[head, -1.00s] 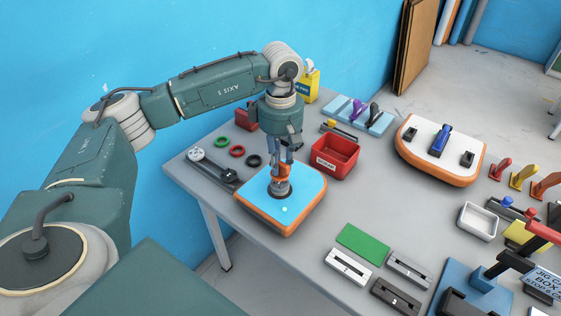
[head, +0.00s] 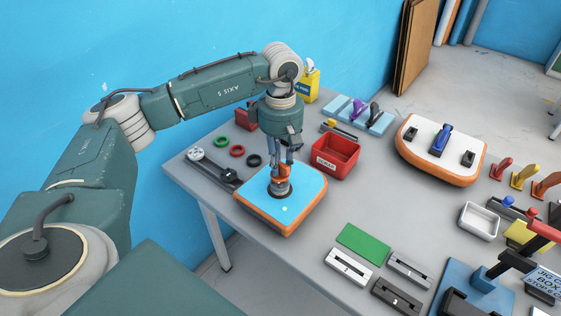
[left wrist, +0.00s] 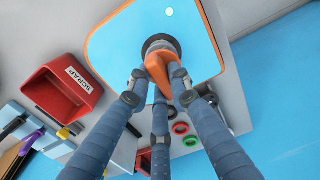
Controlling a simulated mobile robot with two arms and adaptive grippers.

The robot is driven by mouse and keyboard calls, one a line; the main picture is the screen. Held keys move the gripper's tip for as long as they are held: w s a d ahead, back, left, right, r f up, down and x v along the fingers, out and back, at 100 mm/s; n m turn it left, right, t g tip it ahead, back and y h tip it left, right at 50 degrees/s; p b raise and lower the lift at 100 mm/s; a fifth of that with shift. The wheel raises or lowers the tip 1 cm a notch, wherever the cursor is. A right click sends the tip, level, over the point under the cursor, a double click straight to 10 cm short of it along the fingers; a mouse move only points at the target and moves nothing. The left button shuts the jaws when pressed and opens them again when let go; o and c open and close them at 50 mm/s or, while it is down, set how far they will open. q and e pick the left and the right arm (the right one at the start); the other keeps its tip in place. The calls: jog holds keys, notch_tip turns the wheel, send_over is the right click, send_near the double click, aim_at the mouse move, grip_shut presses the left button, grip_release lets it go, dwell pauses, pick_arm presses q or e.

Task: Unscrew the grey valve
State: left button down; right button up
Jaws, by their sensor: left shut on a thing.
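The blue-topped board with an orange edge (head: 304,207) lies on the grey table. The grey valve (head: 282,189) stands on the board's blue face; it shows as a dark round collar (left wrist: 161,44) in the left wrist view. An orange piece (left wrist: 157,70) sits on the valve. My left gripper (head: 281,168) points down over the board, its fingers shut on the orange piece; the left wrist view shows the fingers (left wrist: 160,88) around it. The fingers hide part of the orange piece and the valve. My right gripper is not in view.
A red scrap bin (head: 335,157) stands close right of the gripper. A grey tool (head: 212,166) and several rings (head: 237,151) lie left of the board. A white board (head: 440,148) lies farther right. A green plate (head: 363,244) and slotted blocks are in front.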

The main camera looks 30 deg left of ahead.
pick_arm(q)
jog(key=shift+f+b, duration=0.6)
jog(key=shift+f, duration=0.25)
jog(key=c, duration=1.5)
grip_release()
jog(key=shift+r, duration=0.15)
notch_tip(320, 180, up, 12)
jog(key=shift+f, duration=0.1)
jog(key=shift+o, duration=0.2)
